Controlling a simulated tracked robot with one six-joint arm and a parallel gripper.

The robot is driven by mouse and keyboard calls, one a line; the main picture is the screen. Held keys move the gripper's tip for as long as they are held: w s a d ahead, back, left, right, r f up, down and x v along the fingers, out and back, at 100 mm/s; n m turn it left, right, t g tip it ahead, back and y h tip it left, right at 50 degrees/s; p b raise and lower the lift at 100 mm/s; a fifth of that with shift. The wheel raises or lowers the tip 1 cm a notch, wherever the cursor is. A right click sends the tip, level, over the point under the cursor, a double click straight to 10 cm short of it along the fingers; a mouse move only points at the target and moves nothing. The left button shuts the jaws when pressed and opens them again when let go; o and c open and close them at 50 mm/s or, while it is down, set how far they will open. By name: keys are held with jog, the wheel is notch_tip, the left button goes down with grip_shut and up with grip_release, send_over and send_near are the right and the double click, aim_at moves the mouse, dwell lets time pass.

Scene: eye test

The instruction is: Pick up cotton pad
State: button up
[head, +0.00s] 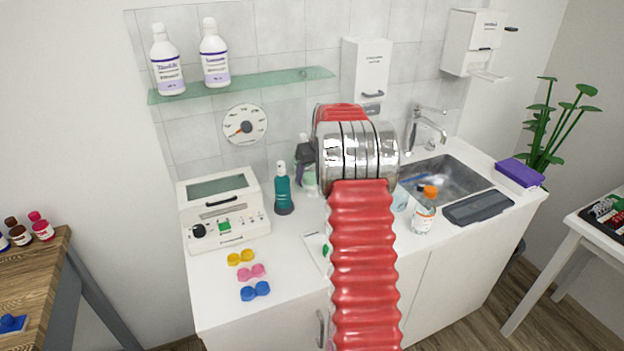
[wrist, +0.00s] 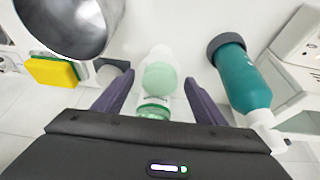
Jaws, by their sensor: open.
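I cannot pick out a cotton pad for certain in either view. My gripper (wrist: 158,82) is open in the wrist view, with its two dark purple fingers apart. A pale green and white bottle-like container (wrist: 153,106) shows between them; I cannot tell whether they touch it. In the head view this container (head: 309,182) stands at the back of the counter, partly behind my arm. The dark end of my gripper (head: 304,149) shows above it there. A small white sheet or packet (head: 314,246) with a green mark lies on the counter, partly hidden by my arm.
A teal bottle (head: 283,190) stands close by, and also shows in the wrist view (wrist: 240,78). A white device (head: 222,208) and several coloured lens cases (head: 250,271) are left. The sink (head: 450,178) and an orange-capped bottle (head: 424,212) are right. A glass shelf (head: 245,85) hangs above.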

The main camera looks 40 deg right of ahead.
aim_at(310, 173)
jog(key=shift+f, duration=0.1)
dwell(0.5)
jog(key=c, duration=1.2)
jog(key=shift+r, duration=0.6)
notch_tip(310, 173, up, 2)
jog(key=shift+w+r, duration=0.1)
jog(key=shift+r, duration=0.15)
jog(key=s+d, duration=0.1)
jog(key=d, duration=0.4)
jog(key=s+d, duration=0.2)
jog(key=d, duration=0.4)
jog(key=s+d, duration=0.2)
jog(key=d, duration=0.4)
jog(key=shift+s+d+f, duration=0.1)
jog(key=shift+d, duration=0.05)
